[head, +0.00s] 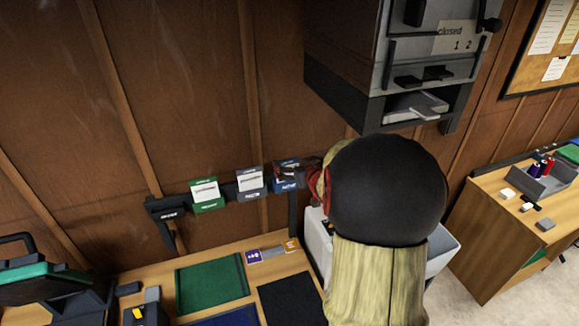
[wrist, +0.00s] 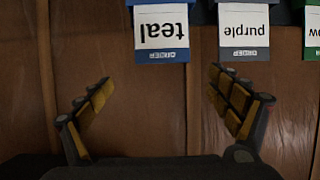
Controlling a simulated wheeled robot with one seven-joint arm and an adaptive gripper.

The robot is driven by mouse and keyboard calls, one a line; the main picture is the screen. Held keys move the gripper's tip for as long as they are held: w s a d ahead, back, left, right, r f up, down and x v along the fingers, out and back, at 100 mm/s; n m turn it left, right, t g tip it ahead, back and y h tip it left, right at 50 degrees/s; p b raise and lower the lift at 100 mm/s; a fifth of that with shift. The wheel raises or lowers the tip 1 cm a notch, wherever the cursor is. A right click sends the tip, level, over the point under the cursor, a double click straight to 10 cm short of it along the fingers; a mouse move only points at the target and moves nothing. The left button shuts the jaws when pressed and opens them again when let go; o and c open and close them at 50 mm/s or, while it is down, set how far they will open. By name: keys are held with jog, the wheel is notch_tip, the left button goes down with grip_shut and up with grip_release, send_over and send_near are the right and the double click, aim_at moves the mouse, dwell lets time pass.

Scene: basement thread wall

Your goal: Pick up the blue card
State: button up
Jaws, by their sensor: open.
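The blue card (wrist: 161,56) hangs upright at the top of the wrist view. Its white label reads "teal" upside down. In the head view the blue card (head: 289,185) is the rightmost of three on a dark wall rail, its right side partly covered by my gripper. My gripper (wrist: 160,80) is open and empty, with its fingers spread to either side of the card's width. The card's lower edge shows just beyond the fingertips, with no visible contact. The exact depth between them is unclear.
A grey card (head: 250,184) labelled "purple" hangs beside the blue one, then a green card (head: 207,195). A grey wall cabinet (head: 345,75) overhangs at upper right.

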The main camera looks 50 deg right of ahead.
aim_at(288, 160)
jog(key=x, duration=0.8)
jog(key=shift+s+a+f+p, duration=0.1)
jog(key=shift+a+f+p, duration=0.05)
jog(key=shift+f+p, duration=0.15)
jog(key=shift+r, duration=0.1)
jog(key=shift+c, duration=1.3)
jog(key=c, duration=0.8)
